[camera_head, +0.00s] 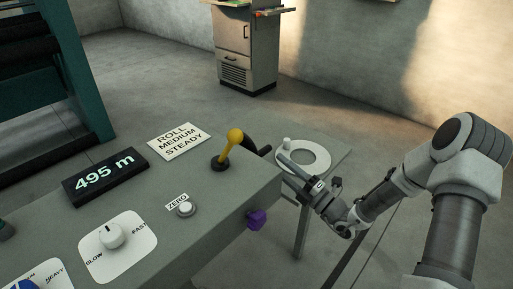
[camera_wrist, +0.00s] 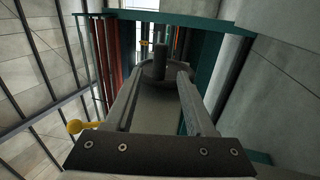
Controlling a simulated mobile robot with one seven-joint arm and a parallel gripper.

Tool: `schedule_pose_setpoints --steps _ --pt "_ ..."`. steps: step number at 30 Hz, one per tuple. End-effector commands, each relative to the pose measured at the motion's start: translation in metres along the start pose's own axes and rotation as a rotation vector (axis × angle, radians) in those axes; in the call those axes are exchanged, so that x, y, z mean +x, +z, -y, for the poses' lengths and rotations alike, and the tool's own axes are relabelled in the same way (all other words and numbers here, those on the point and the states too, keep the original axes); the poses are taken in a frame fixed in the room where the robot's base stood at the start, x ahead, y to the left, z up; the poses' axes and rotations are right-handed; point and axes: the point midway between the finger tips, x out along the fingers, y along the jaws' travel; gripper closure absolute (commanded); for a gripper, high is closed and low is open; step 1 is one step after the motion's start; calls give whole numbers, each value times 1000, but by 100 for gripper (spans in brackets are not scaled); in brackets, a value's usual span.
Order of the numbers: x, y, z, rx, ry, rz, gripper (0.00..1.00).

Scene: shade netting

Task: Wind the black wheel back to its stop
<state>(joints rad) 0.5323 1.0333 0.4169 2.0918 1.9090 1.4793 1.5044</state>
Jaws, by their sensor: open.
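The black wheel (camera_head: 258,144) shows only in part in the head view, as a dark curved piece at the console's far right end, beside the yellow lever (camera_head: 232,143). The console hides the rest. My gripper (camera_head: 283,170) is open just right of the console end, its fingers pointing left towards the wheel. In the wrist view a dark rounded piece with an upright peg (camera_wrist: 158,62), probably the wheel, lies beyond and between the spread fingers (camera_wrist: 160,85). I cannot tell whether the fingers touch it.
A white ring plate with a knob (camera_head: 316,163) lies on a side table close behind my gripper. A purple knob (camera_head: 257,219) sticks out from the console front. The console top (camera_head: 155,190) carries a display (camera_head: 105,177), a dial (camera_head: 111,236) and the ZERO button (camera_head: 185,209).

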Motion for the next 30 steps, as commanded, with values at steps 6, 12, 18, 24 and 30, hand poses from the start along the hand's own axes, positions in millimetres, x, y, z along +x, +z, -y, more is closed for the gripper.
schedule_pose_setpoints --steps 6,12,18,24,30 --pt "49 -2 1 -2 2 -5 45" --pt "83 -1 1 -3 1 -4 45" --pt "99 0 0 -2 0 -2 45" --pt "101 0 0 -1 0 0 45" --pt "101 0 0 -1 0 -1 61"
